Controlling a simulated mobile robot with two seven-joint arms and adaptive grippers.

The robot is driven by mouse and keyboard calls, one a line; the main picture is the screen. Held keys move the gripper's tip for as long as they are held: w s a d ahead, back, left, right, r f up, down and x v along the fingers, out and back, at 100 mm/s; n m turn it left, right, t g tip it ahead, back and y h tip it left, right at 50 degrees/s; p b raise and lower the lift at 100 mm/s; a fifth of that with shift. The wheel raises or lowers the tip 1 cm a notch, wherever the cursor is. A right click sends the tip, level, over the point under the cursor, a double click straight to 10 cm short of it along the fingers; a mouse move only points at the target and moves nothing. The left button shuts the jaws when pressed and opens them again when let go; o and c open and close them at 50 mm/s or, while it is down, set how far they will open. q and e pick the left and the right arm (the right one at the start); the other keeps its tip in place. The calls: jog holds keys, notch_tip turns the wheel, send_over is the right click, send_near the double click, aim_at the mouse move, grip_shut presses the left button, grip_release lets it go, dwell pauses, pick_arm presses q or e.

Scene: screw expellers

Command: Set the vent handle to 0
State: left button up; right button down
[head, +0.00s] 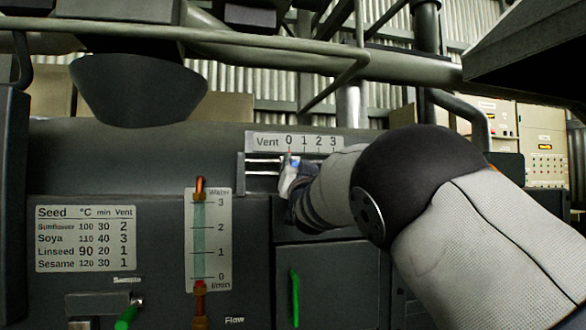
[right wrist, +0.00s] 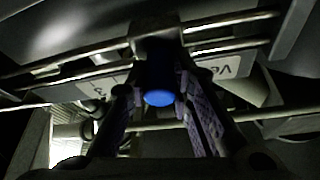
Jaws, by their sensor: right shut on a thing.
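The vent handle is a slider on two horizontal rails, with a blue knob (head: 294,161) mostly hidden by my right gripper. The vent scale (head: 294,142) above it reads 0, 1, 2, 3. A small red mark shows just under the 0, above the handle. My right gripper (head: 289,178) is at the handle, its arm coming in from the right. In the right wrist view the blue knob (right wrist: 158,98) sits between the two fingers, and the gripper is shut on it. My left gripper is not in view.
A seed table plate (head: 86,239) is at the left. A water flow gauge (head: 199,240) stands below left of the handle. A green handle (head: 295,298) is on the door below. A pipe (head: 180,32) crosses above. Bare rail (head: 263,166) shows left of the handle.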

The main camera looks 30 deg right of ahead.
jog(key=shift+a+r, duration=0.1)
jog(key=shift+a, duration=0.05)
jog(key=c, duration=1.6)
grip_release()
jog(key=shift+o, duration=0.9)
jog(key=shift+w+a, duration=0.15)
jog(key=shift+w, duration=0.05)
jog(key=shift+s, duration=0.15)
jog(key=shift+s+f, duration=0.2)
jog(key=v, duration=1.1)
jog(key=shift+s, duration=0.2)
